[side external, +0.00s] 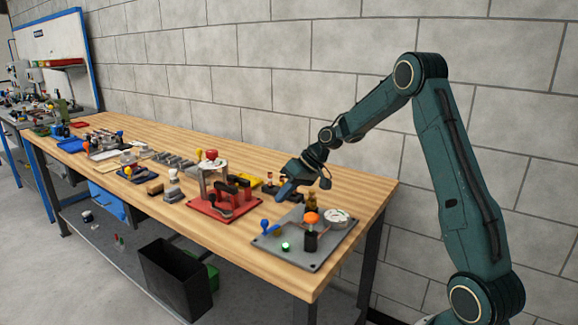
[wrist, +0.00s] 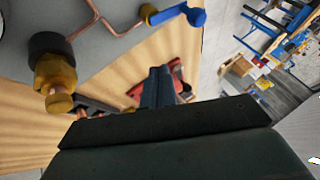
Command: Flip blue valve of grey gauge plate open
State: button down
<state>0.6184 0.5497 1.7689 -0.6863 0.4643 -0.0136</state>
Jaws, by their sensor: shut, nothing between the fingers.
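The grey gauge plate (side external: 292,262) lies near the right front end of the wooden bench. It carries a white round gauge (side external: 338,216), an orange knob (side external: 311,218) and a lit green lamp (side external: 285,246). The blue valve (side external: 266,226) is at its left edge. In the wrist view the blue valve handle (wrist: 188,15) is at the top, beside copper tubing on the plate (wrist: 105,12). My gripper (side external: 281,194) is shut and empty, above the bench behind the plate and apart from the valve. Its closed fingers (wrist: 157,72) point up the wrist view.
A red plate (side external: 222,208) with dark handles and a red-topped fitting stands just left of the grey plate. A brass fitting (wrist: 54,75) shows in the wrist view. Several other fixtures line the bench further left. A block wall (side external: 280,85) stands behind.

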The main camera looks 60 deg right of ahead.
jog(key=v, duration=0.7)
jog(key=s+a+r+n+h, duration=0.1)
jog(key=s+a+r, duration=0.3)
jog(key=s+a, duration=0.5)
jog(key=s+a+r+h, duration=0.2)
jog(key=s+a+r, duration=0.3)
jog(key=s+a, duration=0.3)
jog(key=shift+s+a+n+g, duration=0.3)
jog(key=shift+s+a+n, duration=0.1)
jog(key=shift+s, duration=0.55)
jog(key=shift+s+h, duration=0.15)
jog(key=shift+h, duration=0.15)
